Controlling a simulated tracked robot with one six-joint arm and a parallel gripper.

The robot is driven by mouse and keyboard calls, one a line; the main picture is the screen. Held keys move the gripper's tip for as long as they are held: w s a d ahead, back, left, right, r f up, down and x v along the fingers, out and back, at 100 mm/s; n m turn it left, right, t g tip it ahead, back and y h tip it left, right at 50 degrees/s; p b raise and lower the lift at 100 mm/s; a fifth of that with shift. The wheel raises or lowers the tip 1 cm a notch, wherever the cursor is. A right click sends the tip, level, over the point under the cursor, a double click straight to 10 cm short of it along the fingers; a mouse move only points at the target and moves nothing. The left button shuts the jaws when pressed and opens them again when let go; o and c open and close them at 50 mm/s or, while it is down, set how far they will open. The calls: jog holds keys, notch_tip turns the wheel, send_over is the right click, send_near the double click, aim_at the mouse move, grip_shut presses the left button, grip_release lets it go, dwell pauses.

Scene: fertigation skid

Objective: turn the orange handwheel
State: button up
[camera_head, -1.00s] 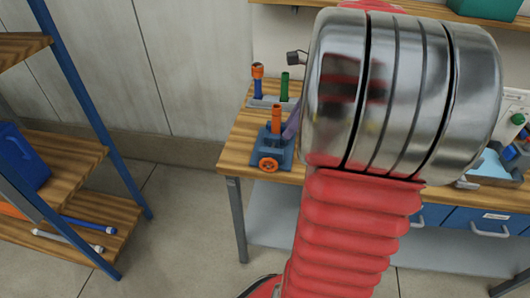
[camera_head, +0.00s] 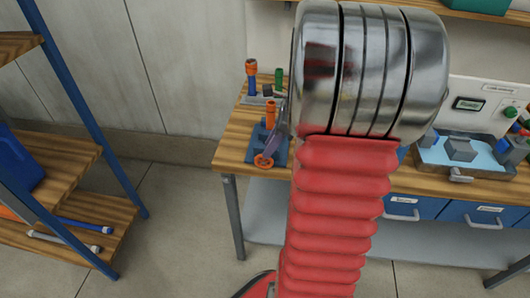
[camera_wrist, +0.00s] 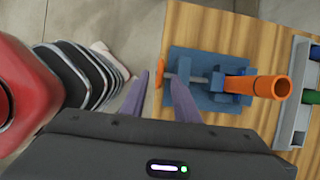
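The orange handwheel (camera_head: 263,161) sits on the front of a blue fixture (camera_head: 280,153) near the bench's left front corner. An upright orange tube (camera_head: 270,113) rises from the fixture. In the wrist view the handwheel (camera_wrist: 159,74) shows edge-on as a thin orange strip at the left end of a grey shaft, with the orange tube (camera_wrist: 265,87) to the right. My gripper (camera_wrist: 161,76) has its two purple fingers apart, with tips on either side of the wheel's edge. I cannot tell whether they touch it. In the head view my arm hides most of my gripper.
A grey rack (camera_head: 258,100) with orange-blue and green pieces stands behind the fixture. A blue-lined tray (camera_head: 430,155) and a control panel (camera_head: 480,105) are to the right. A shelf unit (camera_head: 85,165) stands at far left. Floor between shelf and bench is clear.

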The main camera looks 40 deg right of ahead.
jog(key=shift+x, duration=1.8)
jog(key=shift+c, duration=0.4)
grip_shut()
jog(key=shift+a, duration=0.25)
jog(key=shift+d, duration=0.1)
